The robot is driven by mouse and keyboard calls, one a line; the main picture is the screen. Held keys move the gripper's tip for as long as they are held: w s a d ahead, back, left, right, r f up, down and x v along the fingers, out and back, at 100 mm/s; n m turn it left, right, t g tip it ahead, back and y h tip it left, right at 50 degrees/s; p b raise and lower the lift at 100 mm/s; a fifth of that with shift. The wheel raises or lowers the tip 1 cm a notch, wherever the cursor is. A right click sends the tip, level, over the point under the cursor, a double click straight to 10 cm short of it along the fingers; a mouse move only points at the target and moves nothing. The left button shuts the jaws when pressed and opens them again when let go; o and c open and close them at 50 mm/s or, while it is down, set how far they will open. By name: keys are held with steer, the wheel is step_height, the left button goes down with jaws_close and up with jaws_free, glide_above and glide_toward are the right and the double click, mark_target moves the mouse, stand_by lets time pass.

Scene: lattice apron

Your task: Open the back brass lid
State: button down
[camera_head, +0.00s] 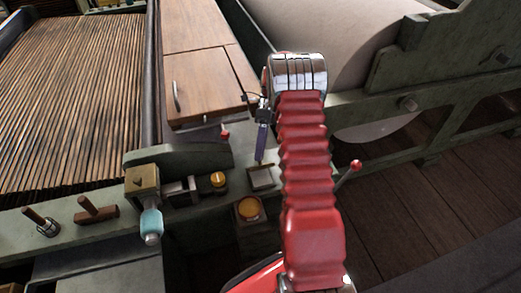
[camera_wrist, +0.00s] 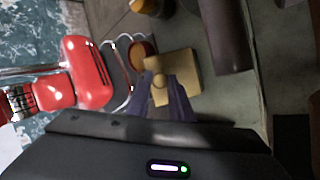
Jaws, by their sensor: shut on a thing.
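A square brass lid (camera_wrist: 185,68) with a small round knob (camera_wrist: 160,80) shows in the wrist view. The two purple-grey fingers of my gripper (camera_wrist: 160,88) stand on either side of the knob and are shut on it. The fingertips hide part of that plate. I cannot tell whether the lid is raised from its seat.
A yellow round knob (camera_head: 218,180) and a yellow-topped box (camera_head: 248,208) stand close to the gripper. A brass block with a pale blue handle (camera_head: 151,223) is at left. A red-tipped lever (camera_head: 355,165) is at right. Wooden panels (camera_head: 203,85) lie behind.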

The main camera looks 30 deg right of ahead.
steer(key=shift+a+f, duration=0.1)
steer(key=shift+f, duration=0.15)
steer(key=c, duration=1.7)
jaws_free()
steer(key=shift+c, duration=0.2)
steer(key=shift+o, duration=0.8)
steer(key=shift+r, duration=0.2)
